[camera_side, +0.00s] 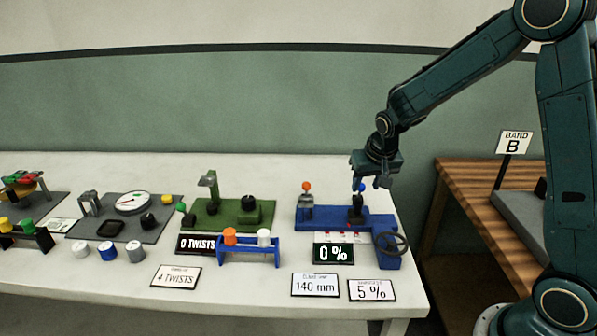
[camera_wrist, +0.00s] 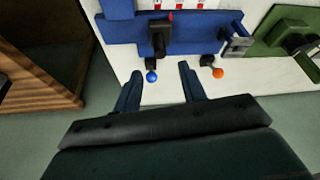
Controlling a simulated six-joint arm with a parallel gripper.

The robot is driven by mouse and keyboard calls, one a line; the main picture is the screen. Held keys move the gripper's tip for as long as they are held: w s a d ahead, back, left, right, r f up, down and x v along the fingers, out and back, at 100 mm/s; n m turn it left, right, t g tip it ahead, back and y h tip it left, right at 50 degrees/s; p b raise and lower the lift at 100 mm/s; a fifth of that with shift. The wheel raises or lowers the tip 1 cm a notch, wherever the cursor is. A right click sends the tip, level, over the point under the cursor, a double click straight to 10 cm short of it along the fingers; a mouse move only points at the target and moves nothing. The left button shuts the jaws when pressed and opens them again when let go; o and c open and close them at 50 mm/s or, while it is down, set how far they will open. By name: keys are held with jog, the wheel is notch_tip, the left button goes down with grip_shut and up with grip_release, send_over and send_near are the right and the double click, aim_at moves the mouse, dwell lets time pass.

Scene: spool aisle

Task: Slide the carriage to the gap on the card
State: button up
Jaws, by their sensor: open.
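The blue rail fixture (camera_side: 335,217) stands near the right end of the white table. A black carriage block (camera_wrist: 159,36) with a blue-knobbed lever (camera_wrist: 151,77) sits on it; the carriage also shows in the side view (camera_side: 355,212). A grey jaw (camera_side: 305,207) with an orange knob (camera_side: 306,186) stands at the fixture's left end. The card (camera_side: 315,285) reads 140 mm. My gripper (camera_wrist: 158,78) is open above the carriage, its fingers on either side of the blue knob in the wrist view. I cannot tell whether they touch it.
A handwheel (camera_side: 391,244) is at the fixture's front right. A green fixture (camera_side: 227,213) and a blue spool rack (camera_side: 249,251) stand to the left. A wooden bench (camera_side: 480,195) is across a gap.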

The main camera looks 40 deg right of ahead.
aim_at(359, 200)
jog(key=shift+x, duration=4.75)
grip_shut()
